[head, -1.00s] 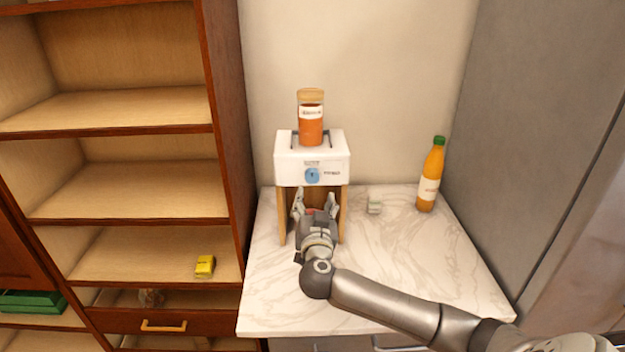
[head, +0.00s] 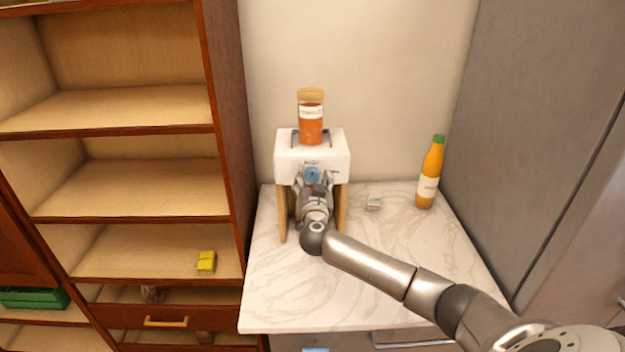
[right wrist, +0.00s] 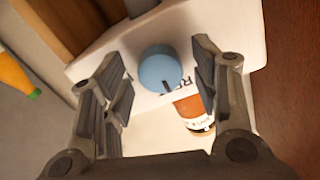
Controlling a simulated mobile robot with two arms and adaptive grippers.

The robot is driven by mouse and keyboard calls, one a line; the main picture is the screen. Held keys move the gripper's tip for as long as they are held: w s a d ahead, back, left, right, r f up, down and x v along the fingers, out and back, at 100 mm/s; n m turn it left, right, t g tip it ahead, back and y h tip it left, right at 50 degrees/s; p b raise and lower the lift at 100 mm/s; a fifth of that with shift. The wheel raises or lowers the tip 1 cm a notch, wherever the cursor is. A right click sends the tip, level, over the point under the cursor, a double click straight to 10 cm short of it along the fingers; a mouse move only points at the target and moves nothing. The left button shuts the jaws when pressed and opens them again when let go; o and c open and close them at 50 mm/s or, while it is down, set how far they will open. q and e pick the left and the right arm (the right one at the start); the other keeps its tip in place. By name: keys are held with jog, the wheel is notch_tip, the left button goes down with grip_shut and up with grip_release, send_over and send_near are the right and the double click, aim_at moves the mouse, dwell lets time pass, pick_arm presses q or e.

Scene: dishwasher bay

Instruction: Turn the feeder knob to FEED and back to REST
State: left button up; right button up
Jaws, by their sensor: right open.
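The white feeder (head: 338,150) stands on wooden legs on the marble counter. Its round blue knob (head: 312,174) is on the front face, with a dark pointer line. My right gripper (head: 313,180) is just in front of the knob. In the right wrist view the blue knob (right wrist: 160,68) lies between the two open fingers (right wrist: 163,88), with a gap on each side. The pointer is toward printed letters on the panel, which look like part of REST. The FEED label is not readable. My left gripper is not in view.
A jar with orange contents (head: 311,122) stands on top of the feeder. An orange bottle (head: 430,175) and a small pale object (head: 374,203) are on the counter to the right. A wooden shelf unit (head: 120,215) holding a yellow item (head: 206,262) is on the left.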

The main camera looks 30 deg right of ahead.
jog(key=c, duration=1)
jog(key=shift+c, duration=0.2)
jog(key=shift+m, duration=0.3)
jog(key=m, duration=0.3)
jog(key=shift+m+p, duration=0.3)
jog(key=shift+m, duration=0.1)
jog(key=m, duration=1.3)
jog(key=shift+f, duration=0.1)
jog(key=shift+m, duration=0.3)
